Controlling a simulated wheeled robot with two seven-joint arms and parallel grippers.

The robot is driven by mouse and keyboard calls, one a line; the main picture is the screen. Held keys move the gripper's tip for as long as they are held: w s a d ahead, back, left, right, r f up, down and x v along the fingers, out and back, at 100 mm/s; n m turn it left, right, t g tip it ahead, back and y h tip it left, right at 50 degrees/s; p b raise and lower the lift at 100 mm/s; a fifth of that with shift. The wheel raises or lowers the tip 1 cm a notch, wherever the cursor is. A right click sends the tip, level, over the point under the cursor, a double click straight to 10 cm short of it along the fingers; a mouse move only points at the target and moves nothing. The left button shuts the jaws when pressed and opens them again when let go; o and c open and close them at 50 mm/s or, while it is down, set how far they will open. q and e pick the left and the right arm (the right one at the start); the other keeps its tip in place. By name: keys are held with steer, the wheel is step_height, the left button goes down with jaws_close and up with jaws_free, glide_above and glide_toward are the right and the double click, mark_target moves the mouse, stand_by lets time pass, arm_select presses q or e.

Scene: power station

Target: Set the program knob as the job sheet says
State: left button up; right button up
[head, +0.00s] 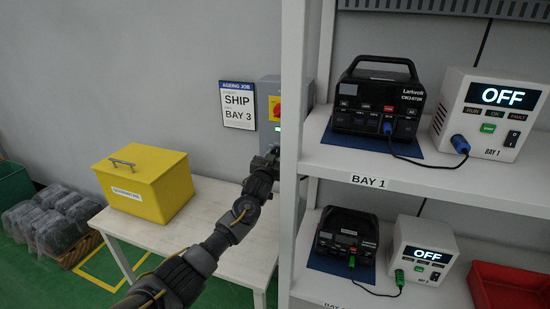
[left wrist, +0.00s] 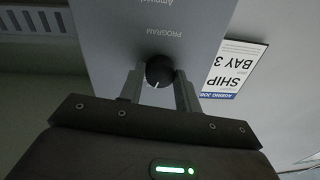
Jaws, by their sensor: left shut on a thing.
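The job sheet (head: 238,104) on the wall reads "AGEING JOB", "SHIP", "BAY 3"; it also shows upside down in the left wrist view (left wrist: 233,69). The grey control box (head: 268,92) hangs to its right, partly behind the shelf post. In the left wrist view the dark round program knob (left wrist: 159,70) sits below the inverted word "PROGRAM". Its white mark points down and slightly left in that picture. My left gripper (left wrist: 159,80) is shut on the knob, a finger on each side. In the head view the post hides the knob and fingertips. Position labels around the knob are not visible.
The white shelf post (head: 301,150) stands close to my left arm's right side. A yellow box (head: 146,190) stands on the table (head: 220,225) below. Shelves hold two black power stations (head: 378,100) and two testers (head: 490,112) reading "OFF". A red bin (head: 508,290) is lower right.

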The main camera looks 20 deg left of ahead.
arm_select(q)
steer(key=m, duration=0.6)
steer(key=shift+m, duration=0.3)
stand_by(0.4)
steer(key=o, duration=1)
steer(key=shift+s+f+b, duration=0.1)
steer(key=shift+b, duration=0.2)
steer(key=s+b, duration=0.1)
steer(key=s, duration=0.9)
steer(key=shift+s+a+f+b, duration=0.2)
steer(key=shift+s+b, duration=0.1)
steer(key=shift+b, duration=0.1)
